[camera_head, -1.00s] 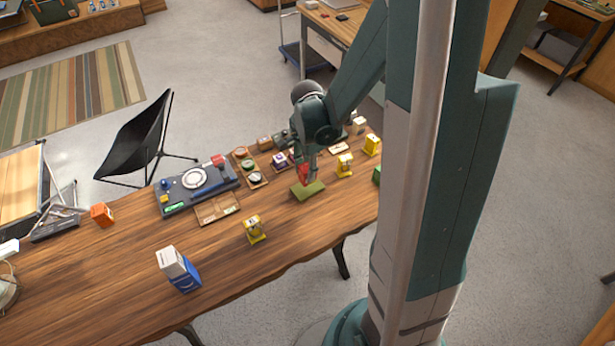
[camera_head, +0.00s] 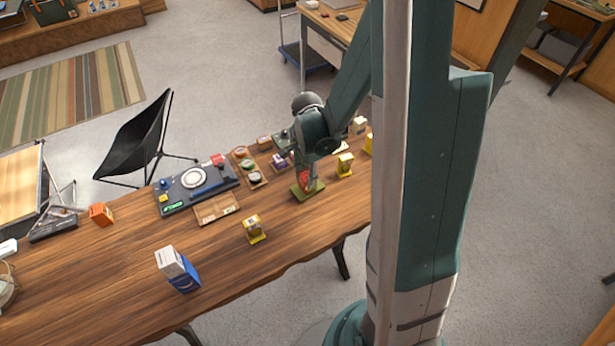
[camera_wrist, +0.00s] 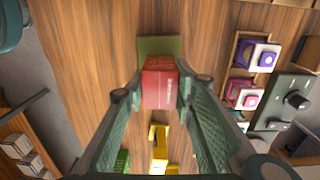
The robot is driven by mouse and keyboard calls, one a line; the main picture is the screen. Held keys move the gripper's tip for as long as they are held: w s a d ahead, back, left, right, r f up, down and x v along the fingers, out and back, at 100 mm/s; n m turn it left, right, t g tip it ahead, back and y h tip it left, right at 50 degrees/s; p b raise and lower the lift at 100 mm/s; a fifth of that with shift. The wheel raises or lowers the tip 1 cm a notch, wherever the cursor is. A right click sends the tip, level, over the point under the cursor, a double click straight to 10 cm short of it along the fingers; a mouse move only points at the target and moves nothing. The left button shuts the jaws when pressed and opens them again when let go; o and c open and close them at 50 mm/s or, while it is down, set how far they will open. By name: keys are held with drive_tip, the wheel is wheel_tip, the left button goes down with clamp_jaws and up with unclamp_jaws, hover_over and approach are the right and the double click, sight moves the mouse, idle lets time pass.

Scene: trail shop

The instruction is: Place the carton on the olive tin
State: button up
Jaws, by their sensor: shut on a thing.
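The red carton (camera_wrist: 160,85) is held between the fingers of my gripper (camera_wrist: 160,93) in the wrist view. In the head view, the carton (camera_head: 306,178) shows low under my gripper (camera_head: 309,172), over the olive tin (camera_head: 300,194). The tin is a flat olive-green block on the wooden table. In the wrist view, the tin (camera_wrist: 157,46) shows past the carton's far edge, and the carton hides part of it. I cannot tell whether the carton touches the tin's top.
Yellow boxes stand right (camera_head: 345,165) and left (camera_head: 254,229) of the tin on the table (camera_head: 130,260). A wooden tray (camera_head: 216,208), a dark device (camera_head: 197,186) and small trays of boxes lie behind. A blue-white box (camera_head: 178,270) stands at the front left.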

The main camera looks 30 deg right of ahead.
sight(307, 174)
drive_tip(key=o, duration=0.9)
drive_tip(key=shift+r+p, duration=0.2)
drive_tip(key=shift+p, duration=0.1)
drive_tip(key=shift+r+p, duration=0.65)
drive_tip(key=shift+r, duration=5.3)
drive_tip(key=shift+r, duration=0.1)
